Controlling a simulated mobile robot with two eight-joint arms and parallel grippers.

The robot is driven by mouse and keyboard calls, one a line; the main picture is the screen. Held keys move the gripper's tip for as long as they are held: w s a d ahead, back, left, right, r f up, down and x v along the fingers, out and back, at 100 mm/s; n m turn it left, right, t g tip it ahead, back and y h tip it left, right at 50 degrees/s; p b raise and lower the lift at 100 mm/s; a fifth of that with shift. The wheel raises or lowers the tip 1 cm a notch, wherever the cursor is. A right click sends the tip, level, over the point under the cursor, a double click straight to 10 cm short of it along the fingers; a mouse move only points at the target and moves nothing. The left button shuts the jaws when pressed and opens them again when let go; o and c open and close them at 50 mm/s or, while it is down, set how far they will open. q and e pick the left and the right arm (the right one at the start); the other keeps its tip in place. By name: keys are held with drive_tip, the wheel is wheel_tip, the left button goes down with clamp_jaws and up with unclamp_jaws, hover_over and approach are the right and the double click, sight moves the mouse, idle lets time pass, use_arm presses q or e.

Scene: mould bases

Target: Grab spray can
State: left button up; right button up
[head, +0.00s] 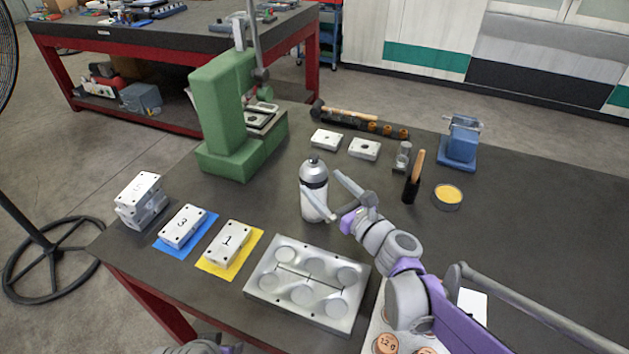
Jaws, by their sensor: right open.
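My right gripper (329,196) is open at the can. One finger reaches across the can's lower front, and the other extends at its right side. I cannot tell whether either finger touches it. A small part of my left arm shows at the bottom edge, but its gripper is not visible.
A silver mould plate (306,287) lies in front of the can. White blocks sit on a yellow mat (211,270) and a blue mat (166,247). A green press (228,115) stands behind left. A yellow-filled tin (447,196) and blue vise (460,145) are right.

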drive_tip(key=shift+a+r, duration=0.15)
drive_tip(key=shift+a, duration=0.2)
drive_tip(key=x, duration=0.4)
drive_tip(key=f+x, duration=0.1)
drive_tip(key=x, duration=0.1)
drive_tip(key=shift+w+a, duration=0.15)
drive_tip(key=shift+w, duration=0.15)
use_arm(q)
drive_tip(key=shift+s+r, duration=0.2)
drive_tip(key=shift+r, duration=0.1)
use_arm(e)
drive_tip(key=shift+r, duration=0.1)
clamp_jaws()
use_arm(q)
drive_tip(key=shift+r+p, duration=0.1)
drive_tip(key=shift+p, duration=0.2)
